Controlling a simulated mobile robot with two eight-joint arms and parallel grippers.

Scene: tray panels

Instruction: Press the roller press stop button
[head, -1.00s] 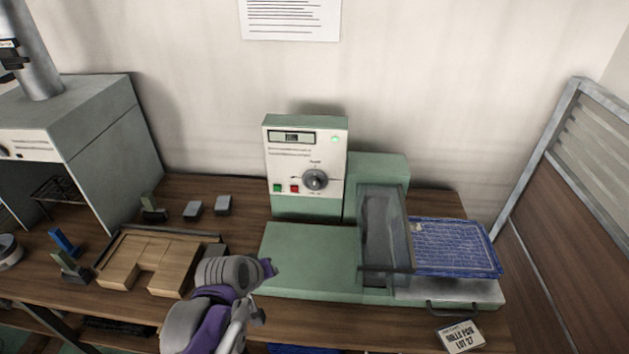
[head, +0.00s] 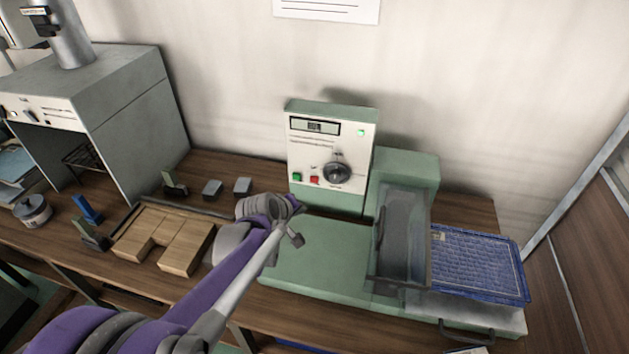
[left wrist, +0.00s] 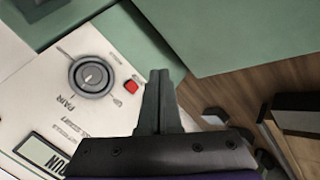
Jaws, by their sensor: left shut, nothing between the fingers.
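The roller press (head: 330,255) is a green machine with an upright white control panel (head: 312,150). Its red stop button (head: 314,180) sits low on the panel, between a green button (head: 297,176) and a dark dial (head: 337,173). In the left wrist view the red button (left wrist: 131,87) shows just left of my fingertips, beside the dial (left wrist: 91,76); the green button is not visible there. My left gripper (head: 298,205) is shut and empty, just in front of and below the buttons. It also shows in the left wrist view (left wrist: 159,78), apart from the red button.
A blue tray (head: 478,263) lies right of the press. A wooden block set (head: 165,237) and several small dark blocks lie left. A grey cabinet (head: 130,100) stands at the back left.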

